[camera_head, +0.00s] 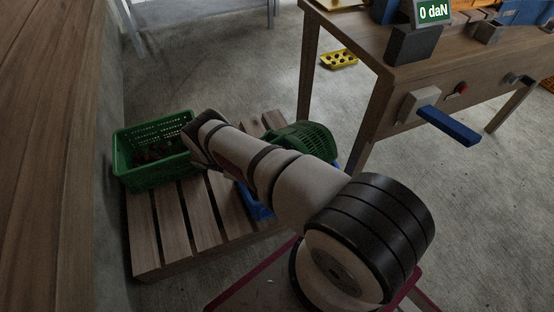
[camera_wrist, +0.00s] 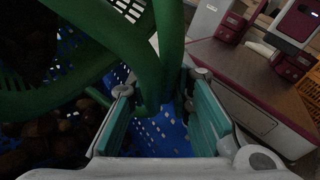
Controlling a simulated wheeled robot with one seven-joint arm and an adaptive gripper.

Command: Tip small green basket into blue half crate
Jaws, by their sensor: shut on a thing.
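The small green basket (camera_head: 312,136) is partly hidden behind my arm in the head view and looks tilted, with its slatted side showing. Its green handle (camera_wrist: 171,45) runs between the teal pads of my gripper (camera_wrist: 160,92), which is shut on it. The blue half crate (camera_head: 257,205) sits on the pallet, mostly hidden by my arm. In the wrist view its perforated blue wall (camera_wrist: 165,137) shows below the handle. Brown chestnuts (camera_wrist: 45,140) lie at the lower left of that view; I cannot tell which container holds them all. My gripper is hidden in the head view.
A larger green crate (camera_head: 122,173) with dark contents stands at the left of the slatted wooden pallet (camera_head: 172,230). A wooden workbench (camera_head: 440,55) with a display stands at the right. A yellow perforated block (camera_head: 339,60) lies on the floor. Concrete floor is open between pallet and bench.

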